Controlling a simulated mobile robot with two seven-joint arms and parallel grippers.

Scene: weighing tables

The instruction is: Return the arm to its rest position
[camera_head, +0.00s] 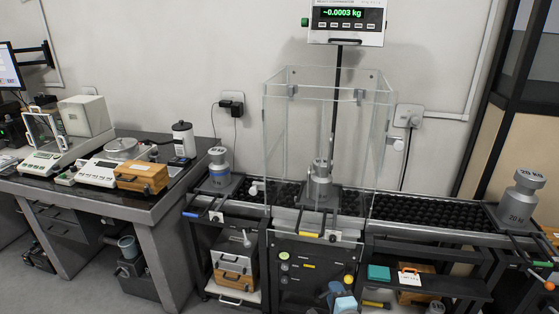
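Neither of my grippers nor my arms can be made out in the head view, so I cannot see their pose or what they hold. The scale display (342,13) at the top reads about -0.0003 kg. Below it, a clear glass box (283,130) stands around a steel weight (320,185) on the weighing spot. A second steel weight (219,168) stands left of the box on a tray. A third, marked 20 KG (519,202), stands on a tray at the far right.
A black roller track (425,208) runs along the bench, with tray handles sticking out at the front. A grey table (100,197) at the left carries balances, an orange wooden case (141,177) and a white bottle (183,139). Shelves below hold cases. Grey floor shows at lower left.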

